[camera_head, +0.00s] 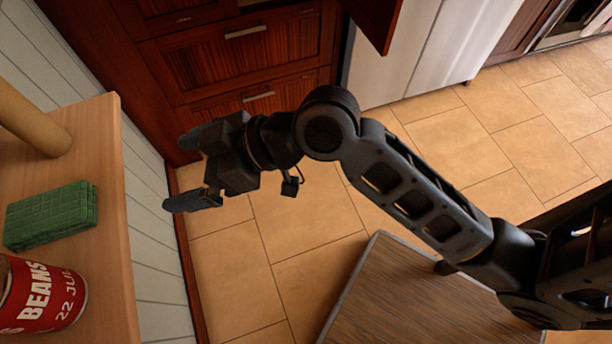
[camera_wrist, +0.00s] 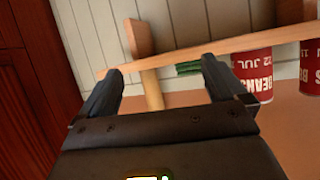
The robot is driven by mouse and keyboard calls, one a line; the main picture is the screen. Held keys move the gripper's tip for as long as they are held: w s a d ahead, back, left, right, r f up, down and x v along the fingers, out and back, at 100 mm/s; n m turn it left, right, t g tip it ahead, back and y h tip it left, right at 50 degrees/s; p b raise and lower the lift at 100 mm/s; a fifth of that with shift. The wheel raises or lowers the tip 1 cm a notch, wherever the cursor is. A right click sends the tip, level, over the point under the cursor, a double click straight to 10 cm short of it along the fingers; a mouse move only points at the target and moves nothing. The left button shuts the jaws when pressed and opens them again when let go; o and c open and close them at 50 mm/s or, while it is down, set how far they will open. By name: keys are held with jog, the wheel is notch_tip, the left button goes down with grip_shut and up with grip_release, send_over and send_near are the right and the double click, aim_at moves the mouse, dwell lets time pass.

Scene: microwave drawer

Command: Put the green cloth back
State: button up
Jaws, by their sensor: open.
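The green cloth (camera_head: 50,213) is a folded, flat block lying on a light wooden surface (camera_head: 108,190) at the left of the head view. In the wrist view only a small strip of the green cloth (camera_wrist: 188,69) shows, just inside the right finger. My gripper (camera_head: 175,172) is open and empty, with its fingers pointing left toward the wooden surface. It is apart from the cloth, over the gap to the right of the surface's edge. In the wrist view the open gripper (camera_wrist: 162,72) has the cloth beyond its fingertips.
A red beans can (camera_head: 42,294) stands near the cloth; the wrist view shows two cans. A tan cylinder (camera_head: 32,118) is on the cloth's other side. Wooden drawers (camera_head: 240,55) stand at the back. Tiled floor (camera_head: 290,230) lies below; a brown tabletop (camera_head: 410,300) is lower right.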

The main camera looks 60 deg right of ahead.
jog(key=s+d+f+m+t+h, duration=0.1)
jog(key=s+d+f+m+h, duration=0.2)
jog(key=s, duration=0.4)
jog(key=s+d+f+m+t+h, duration=0.1)
jog(key=s+d+f+m+h, duration=0.15)
jog(key=s+d, duration=0.35)
jog(key=s+r+t+h, duration=0.1)
jog(key=s+r, duration=0.2)
jog(key=s, duration=0.3)
jog(key=s+r+t+h, duration=0.1)
jog(key=s+r, duration=0.2)
jog(key=s, duration=0.4)
jog(key=shift+s+r+m, duration=0.25)
jog(key=shift+r+m, duration=0.05)
jog(key=shift+m, duration=0.05)
